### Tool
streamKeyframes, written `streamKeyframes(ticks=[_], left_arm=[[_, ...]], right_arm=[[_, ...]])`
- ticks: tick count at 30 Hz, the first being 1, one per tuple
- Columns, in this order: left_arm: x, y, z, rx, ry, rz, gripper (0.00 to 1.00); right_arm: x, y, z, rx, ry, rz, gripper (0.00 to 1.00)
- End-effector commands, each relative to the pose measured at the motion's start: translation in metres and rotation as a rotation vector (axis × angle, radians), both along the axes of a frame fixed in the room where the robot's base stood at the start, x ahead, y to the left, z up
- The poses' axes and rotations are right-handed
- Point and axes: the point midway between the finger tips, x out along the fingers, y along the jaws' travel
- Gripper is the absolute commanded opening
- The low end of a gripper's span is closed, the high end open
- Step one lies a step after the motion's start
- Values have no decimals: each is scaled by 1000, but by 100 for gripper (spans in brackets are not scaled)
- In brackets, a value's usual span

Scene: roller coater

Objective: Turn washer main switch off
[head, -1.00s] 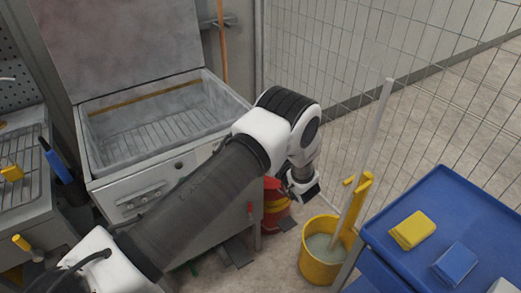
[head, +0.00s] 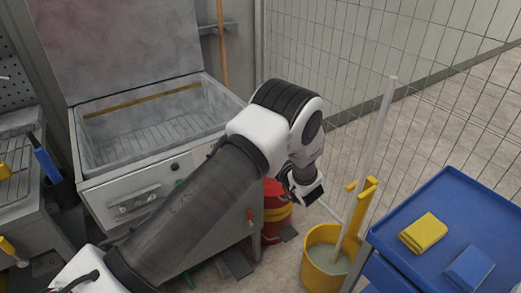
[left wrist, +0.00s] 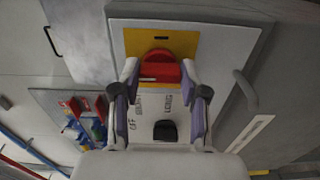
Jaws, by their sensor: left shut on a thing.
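A red rotary switch (left wrist: 160,68) sits on a yellow plate (left wrist: 190,42) on a light panel in the left wrist view. My left gripper (left wrist: 161,76) has one finger on each side of the red switch and is shut on it. Dark lettering, including OFF, is printed on the panel below the plate; the rest is hard to read. A black knob (left wrist: 165,131) is below, between the gripper's links. In the head view my left gripper (head: 304,190) is at the centre right, and the switch is hidden there. My right gripper is not in view.
A grey open-lidded washer (head: 155,185) stands at the left. A yellow bucket (head: 322,277) with a mop is right of my gripper, beside a blue cart (head: 445,215) holding cloths. A wire fence (head: 350,60) stands behind. A red cylinder (head: 274,212) is near the gripper.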

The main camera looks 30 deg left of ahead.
Motion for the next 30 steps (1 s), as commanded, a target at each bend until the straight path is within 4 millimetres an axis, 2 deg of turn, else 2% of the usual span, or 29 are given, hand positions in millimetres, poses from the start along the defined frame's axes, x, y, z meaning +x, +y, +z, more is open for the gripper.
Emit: streamKeyframes(ticks=[12, 13, 14, 15, 25, 30], left_arm=[[1, 0, 1, -3, -10, -1, 9], [1, 0, 1, -3, -10, -1, 54], [1, 0, 1, -3, -10, 0, 65], [1, 0, 1, -3, -9, 0, 69], [-1, -4, 0, -2, -7, -2, 69], [-11, -30, 1, 0, -5, -5, 69]], right_arm=[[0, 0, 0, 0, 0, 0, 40], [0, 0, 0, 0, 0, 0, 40], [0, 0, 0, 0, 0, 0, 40], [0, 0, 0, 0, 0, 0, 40], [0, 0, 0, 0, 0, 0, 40], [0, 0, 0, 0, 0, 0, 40]])
